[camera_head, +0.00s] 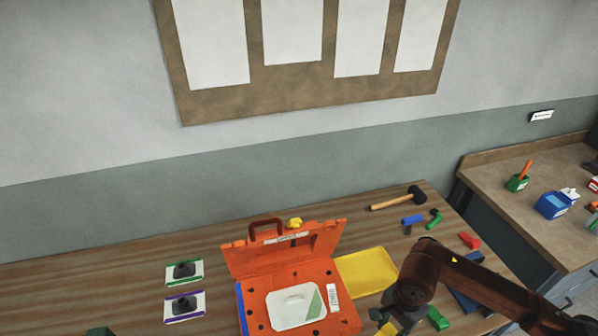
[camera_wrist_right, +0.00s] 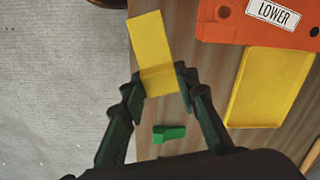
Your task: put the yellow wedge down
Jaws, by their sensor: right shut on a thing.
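The yellow wedge (camera_wrist_right: 150,42) is between the fingertips of my right gripper (camera_wrist_right: 160,84) in the right wrist view. The gripper is shut on its near end, and the wedge's far end points away from the fingers. In the head view, my right gripper (camera_head: 402,314) is at the bottom, right of the orange case, and a small yellow patch (camera_head: 386,329) shows by it. Much of the wedge is hidden there. I cannot tell the wedge's height above the wooden table (camera_wrist_right: 185,60). My left gripper is not in view.
An open orange case (camera_head: 254,306) and a yellow tray (camera_head: 365,274) lie left of my right arm. A green piece (camera_wrist_right: 169,132) lies below the fingers. A mallet (camera_head: 395,200) and blue, green and red pieces lie farther back.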

